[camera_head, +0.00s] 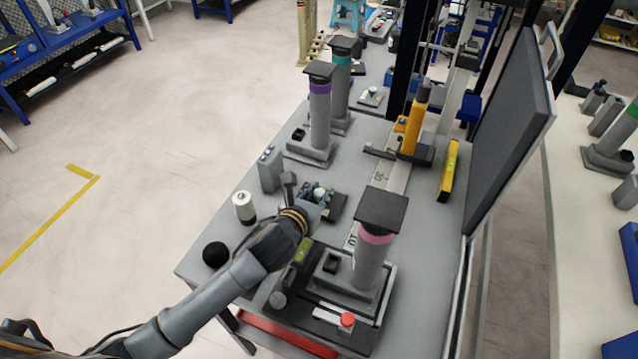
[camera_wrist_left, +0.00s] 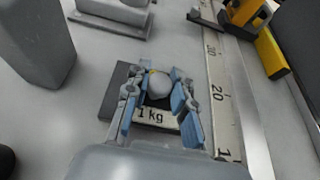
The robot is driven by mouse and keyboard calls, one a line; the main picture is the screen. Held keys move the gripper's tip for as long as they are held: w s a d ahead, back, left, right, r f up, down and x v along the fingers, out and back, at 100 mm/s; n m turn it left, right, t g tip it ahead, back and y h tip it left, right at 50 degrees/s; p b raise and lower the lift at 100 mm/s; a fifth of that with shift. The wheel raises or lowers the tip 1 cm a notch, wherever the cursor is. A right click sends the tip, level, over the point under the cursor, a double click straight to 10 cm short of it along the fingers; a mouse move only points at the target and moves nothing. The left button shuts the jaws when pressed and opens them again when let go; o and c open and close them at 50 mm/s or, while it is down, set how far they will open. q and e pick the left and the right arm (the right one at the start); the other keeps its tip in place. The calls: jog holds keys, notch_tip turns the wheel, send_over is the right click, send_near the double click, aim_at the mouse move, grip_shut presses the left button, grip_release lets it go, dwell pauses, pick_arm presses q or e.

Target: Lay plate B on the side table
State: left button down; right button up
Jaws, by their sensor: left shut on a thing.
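My left gripper (camera_head: 318,195) reaches over the grey table (camera_head: 245,190). In the left wrist view its blue-padded fingers (camera_wrist_left: 158,98) are shut on a pale round knob (camera_wrist_left: 159,84) of a dark square plate labelled "1 kg" (camera_wrist_left: 112,96). This dark plate also shows beside the gripper in the head view (camera_head: 337,208). It appears to be on or just above the table; I cannot tell which. I can read no letter B on it, nor tell which surface is the side table. My right gripper is not in view.
A pink-banded post (camera_head: 372,258) stands right of my gripper, with purple-banded (camera_head: 320,115) and teal-banded (camera_head: 341,85) posts behind. A yellow tool (camera_head: 416,125) and dark panel (camera_head: 508,130) are right. Another pale table (camera_head: 585,240) lies beyond.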

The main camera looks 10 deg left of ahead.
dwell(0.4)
pick_arm(q)
jog(key=c, duration=1.1)
grip_release()
jog(key=shift+f, duration=0.15)
jog(key=v, duration=1.2)
